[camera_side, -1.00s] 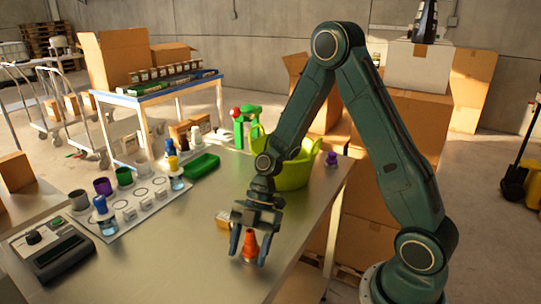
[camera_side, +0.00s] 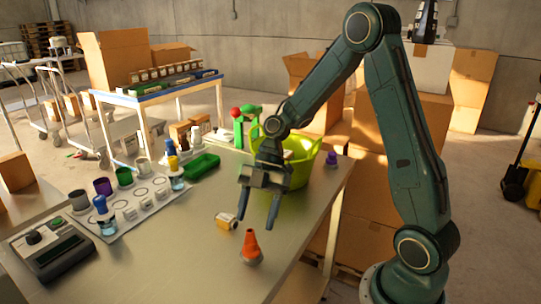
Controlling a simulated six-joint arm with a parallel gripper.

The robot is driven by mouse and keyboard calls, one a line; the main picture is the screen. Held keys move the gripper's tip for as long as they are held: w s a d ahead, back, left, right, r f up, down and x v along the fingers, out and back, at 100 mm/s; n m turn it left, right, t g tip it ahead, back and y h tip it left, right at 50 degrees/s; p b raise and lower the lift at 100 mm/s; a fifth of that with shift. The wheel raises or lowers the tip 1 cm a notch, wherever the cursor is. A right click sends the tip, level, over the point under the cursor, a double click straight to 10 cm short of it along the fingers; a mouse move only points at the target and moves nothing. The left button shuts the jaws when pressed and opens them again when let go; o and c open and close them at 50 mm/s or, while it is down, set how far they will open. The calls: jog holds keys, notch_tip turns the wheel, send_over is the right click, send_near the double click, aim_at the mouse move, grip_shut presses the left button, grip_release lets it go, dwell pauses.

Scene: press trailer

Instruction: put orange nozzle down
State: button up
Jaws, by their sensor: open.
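The orange nozzle (camera_side: 251,248) stands upright on the metal table (camera_side: 180,262), near its front right edge. Its narrow tip points up and its wide base rests on the table. My gripper (camera_side: 256,224) is open and empty, with its fingers pointing down. It is above and behind the nozzle in the picture, apart from it.
A small yellow-and-white item (camera_side: 227,221) lies left of the nozzle. A yellow-green bucket (camera_side: 299,172) stands behind my gripper. A tray of cups and bottles (camera_side: 145,216), a green tray (camera_side: 202,166) and a control box (camera_side: 52,250) are to the left. A purple item (camera_side: 332,158) sits near the right edge.

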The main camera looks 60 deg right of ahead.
jog(key=shift+v, duration=1.85)
jog(key=s+a+r+m+t+h, duration=0.1)
jog(key=s+r+m+t+h, duration=0.2)
jog(key=s+r+m, duration=0.3)
jog(key=s+a+r+m+t+h, duration=0.1)
jog(key=s+r+m+t+h, duration=0.2)
jog(key=s+r+m, duration=0.3)
jog(key=shift+s+r+m+h, duration=0.2)
jog(key=shift+s+m+h, duration=0.2)
jog(key=shift+s+m, duration=2.45)
jog(key=shift+w+m, duration=0.45)
jog(key=shift+w, duration=0.05)
